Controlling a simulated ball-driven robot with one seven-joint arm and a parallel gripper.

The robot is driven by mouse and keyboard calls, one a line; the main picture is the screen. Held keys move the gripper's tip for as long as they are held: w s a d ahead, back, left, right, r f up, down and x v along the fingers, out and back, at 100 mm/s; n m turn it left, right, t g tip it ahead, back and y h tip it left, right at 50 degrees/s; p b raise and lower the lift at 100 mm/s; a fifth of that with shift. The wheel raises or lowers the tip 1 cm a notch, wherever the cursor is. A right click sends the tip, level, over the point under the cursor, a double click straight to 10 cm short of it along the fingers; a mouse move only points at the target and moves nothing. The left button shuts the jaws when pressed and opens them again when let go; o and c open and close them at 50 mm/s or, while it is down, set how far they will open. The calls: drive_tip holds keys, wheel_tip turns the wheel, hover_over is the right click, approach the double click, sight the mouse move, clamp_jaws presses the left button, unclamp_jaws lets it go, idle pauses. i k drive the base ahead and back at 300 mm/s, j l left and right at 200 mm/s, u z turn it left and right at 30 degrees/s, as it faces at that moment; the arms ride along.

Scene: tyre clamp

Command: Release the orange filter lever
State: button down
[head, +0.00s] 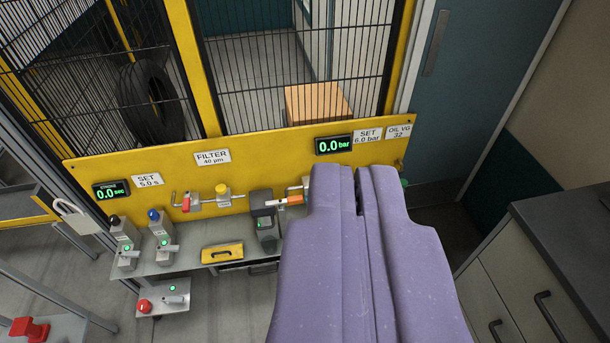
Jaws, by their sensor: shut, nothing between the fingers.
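The orange lever (293,200) sticks out to the right at the top of a dark grey housing (265,222), in front of the yellow panel (265,143). It lies roughly level in the picture. Its right end is close to the left edge of my gripper. My gripper (359,178) is purple, shut and empty, and fills the lower middle right of the view. It covers part of the pipework and panel to the right of the lever. I cannot tell whether it touches the lever. A FILTER 40 µm label (211,157) is on the panel.
A red-handled valve (186,203) and a yellow knob (222,191) sit on the pipe left of the housing. A grey cabinet (535,270) stands at right.

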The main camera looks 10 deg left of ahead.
sight(299, 200)
drive_tip(key=i+u, duration=0.1)
drive_tip(key=u, duration=0.25)
drive_tip(key=i+u, duration=0.1)
drive_tip(key=u, duration=0.25)
drive_tip(key=i+u, duration=0.1)
drive_tip(key=u, duration=0.25)
drive_tip(key=i+l+u, duration=0.25)
drive_tip(key=i+l, duration=0.3)
drive_tip(key=i, duration=0.15)
drive_tip(key=i+l+u, duration=0.25)
drive_tip(key=i+l, duration=0.35)
drive_tip(key=l, duration=0.1)
